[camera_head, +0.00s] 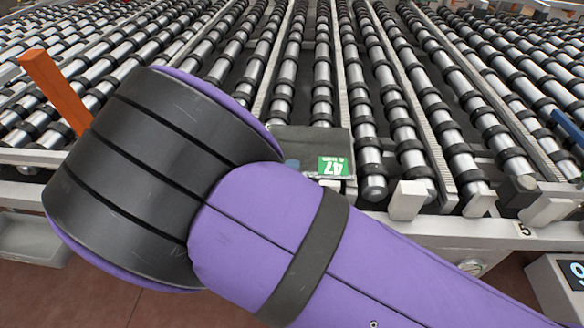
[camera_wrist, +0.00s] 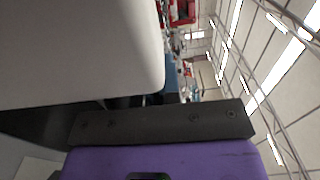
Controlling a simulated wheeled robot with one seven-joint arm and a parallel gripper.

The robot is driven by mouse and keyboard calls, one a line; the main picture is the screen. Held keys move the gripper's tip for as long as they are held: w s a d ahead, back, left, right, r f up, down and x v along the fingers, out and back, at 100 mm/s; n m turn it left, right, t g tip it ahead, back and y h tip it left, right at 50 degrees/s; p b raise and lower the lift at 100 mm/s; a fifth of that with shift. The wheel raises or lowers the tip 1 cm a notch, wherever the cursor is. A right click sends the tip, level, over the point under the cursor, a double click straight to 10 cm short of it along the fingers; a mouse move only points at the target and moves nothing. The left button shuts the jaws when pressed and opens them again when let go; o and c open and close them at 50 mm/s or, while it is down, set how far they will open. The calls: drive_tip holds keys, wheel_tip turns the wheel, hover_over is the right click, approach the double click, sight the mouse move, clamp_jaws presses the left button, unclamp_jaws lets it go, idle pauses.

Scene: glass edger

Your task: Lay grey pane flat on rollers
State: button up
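A dark grey pane (camera_head: 300,139) with a green label (camera_head: 334,167) marked 47 shows in the head view, at the near ends of the rollers (camera_head: 322,75). My purple and black arm crosses in front and hides its lower left part. I cannot tell whether the pane touches the rollers or is held above them. My gripper's fingers do not show in the head view.
Rows of rollers with black rings fill the back. A pale front rail (camera_head: 440,228) with several blocks (camera_head: 407,200) runs along their near ends. An orange bar (camera_head: 55,90) sticks up at left. A pale box (camera_head: 555,285) with a number stands at lower right.

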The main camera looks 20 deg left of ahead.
drive_tip(key=shift+s+d+f, duration=0.2)
drive_tip(key=shift+s+f, duration=0.25)
drive_tip(key=shift+f, duration=0.1)
drive_tip(key=shift+o, duration=1)
drive_tip(key=shift+s, duration=0.15)
drive_tip(key=shift+r+v, duration=0.15)
drive_tip(key=shift+v, duration=1.45)
drive_tip(key=shift+r+v, duration=0.15)
drive_tip(key=shift+v, duration=1.5)
drive_tip(key=shift+r+v, duration=0.15)
drive_tip(key=shift+v, duration=1.45)
drive_tip(key=shift+s, duration=0.1)
